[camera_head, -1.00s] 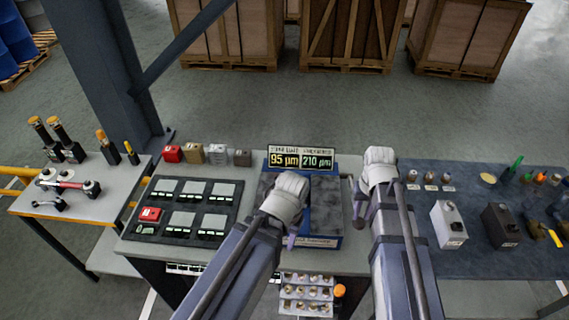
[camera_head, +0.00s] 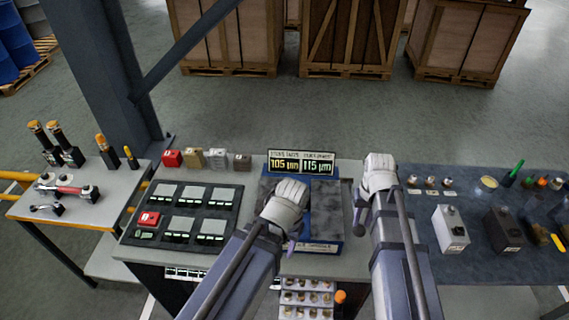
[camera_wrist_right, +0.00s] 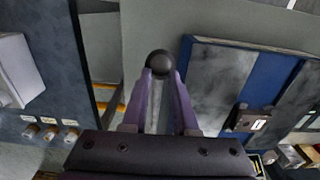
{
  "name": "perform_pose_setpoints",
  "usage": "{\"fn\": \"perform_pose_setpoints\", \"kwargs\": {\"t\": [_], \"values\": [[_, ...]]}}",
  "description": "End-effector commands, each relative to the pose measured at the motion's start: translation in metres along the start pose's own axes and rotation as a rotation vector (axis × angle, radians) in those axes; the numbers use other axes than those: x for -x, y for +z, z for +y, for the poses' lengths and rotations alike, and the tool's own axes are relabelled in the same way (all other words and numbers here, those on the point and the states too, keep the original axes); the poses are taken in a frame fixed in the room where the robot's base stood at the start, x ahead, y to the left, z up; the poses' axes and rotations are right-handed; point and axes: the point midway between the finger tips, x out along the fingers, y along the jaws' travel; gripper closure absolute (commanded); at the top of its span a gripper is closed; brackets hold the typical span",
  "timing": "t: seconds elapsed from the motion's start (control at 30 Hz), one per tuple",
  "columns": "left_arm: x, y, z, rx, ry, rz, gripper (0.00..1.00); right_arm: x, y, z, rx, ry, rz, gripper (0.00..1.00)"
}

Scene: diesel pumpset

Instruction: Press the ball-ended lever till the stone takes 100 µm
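The ball-ended lever's dark ball (camera_wrist_right: 159,63) shows in the right wrist view, between the purple fingertips of my right gripper (camera_wrist_right: 160,76). The fingers appear shut on it from both sides.
A blue-grey mat (camera_head: 425,175) at right carries a white box (camera_head: 450,227) and a dark box (camera_head: 502,229).

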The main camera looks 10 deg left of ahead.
Motion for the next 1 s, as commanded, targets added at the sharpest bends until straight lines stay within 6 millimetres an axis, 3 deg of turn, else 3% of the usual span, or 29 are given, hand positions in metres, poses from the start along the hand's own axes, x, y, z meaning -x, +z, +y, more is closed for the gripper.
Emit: {"fn": "perform_pose_setpoints", "kwargs": {"t": [0.03,0.1,1.0], "values": [[0.014,0.001,-0.001,0.0,0.0,0.0,0.5,0.014,-0.003,0.0,0.0,0.0,0.0,0.75],[0.024,0.001,-0.002,-0.001,0.0,0.0,0.5,0.024,-0.005,0.0,0.0,0.0,0.0,0.75],[0.135,0.008,-0.013,0.012,0.003,-0.002,0.5,0.136,-0.03,0.0,0.0,0.0,-0.001,0.75]]}}
